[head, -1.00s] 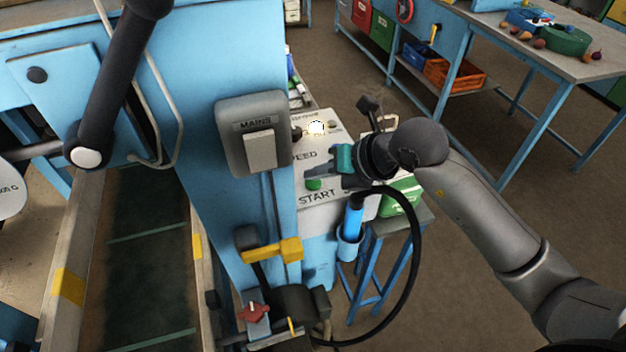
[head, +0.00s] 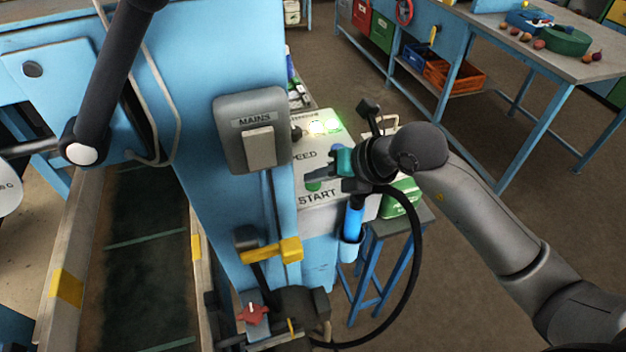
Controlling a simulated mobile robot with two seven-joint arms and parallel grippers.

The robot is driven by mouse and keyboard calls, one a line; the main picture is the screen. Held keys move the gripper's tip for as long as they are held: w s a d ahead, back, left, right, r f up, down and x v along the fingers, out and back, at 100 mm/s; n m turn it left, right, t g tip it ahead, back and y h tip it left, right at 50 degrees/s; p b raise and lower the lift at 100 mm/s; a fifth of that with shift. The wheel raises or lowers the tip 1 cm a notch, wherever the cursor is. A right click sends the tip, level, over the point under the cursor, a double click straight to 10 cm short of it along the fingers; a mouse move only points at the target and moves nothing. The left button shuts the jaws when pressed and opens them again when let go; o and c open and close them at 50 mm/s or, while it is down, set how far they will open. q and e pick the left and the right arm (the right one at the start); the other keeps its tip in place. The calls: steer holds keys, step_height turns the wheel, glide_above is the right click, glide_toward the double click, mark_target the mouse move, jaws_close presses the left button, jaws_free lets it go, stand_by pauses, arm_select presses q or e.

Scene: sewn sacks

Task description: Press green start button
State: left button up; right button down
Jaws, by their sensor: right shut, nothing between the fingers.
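The green start button (head: 313,186) is on the pale control panel (head: 318,197), just above the word START. My right gripper (head: 318,170) is shut and empty. Its fingertips are right at the button and cover part of it; I cannot tell whether they touch it. My left gripper is not in view.
A grey MAINS switch box (head: 233,110) on the blue column (head: 215,205) stands left of the panel. A yellow handle (head: 272,250) and a red knob (head: 252,314) are below. A black hose (head: 414,255) loops under my right arm. A conveyor belt (head: 140,285) runs at left.

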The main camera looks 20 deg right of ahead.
mark_target(318, 188)
steer(key=shift+r+p, duration=0.8)
steer(key=shift+r, duration=0.05)
steer(key=shift+r, duration=0.1)
step_height(318, 188, up, 5)
steer(key=p, duration=0.4)
stand_by(3.6)
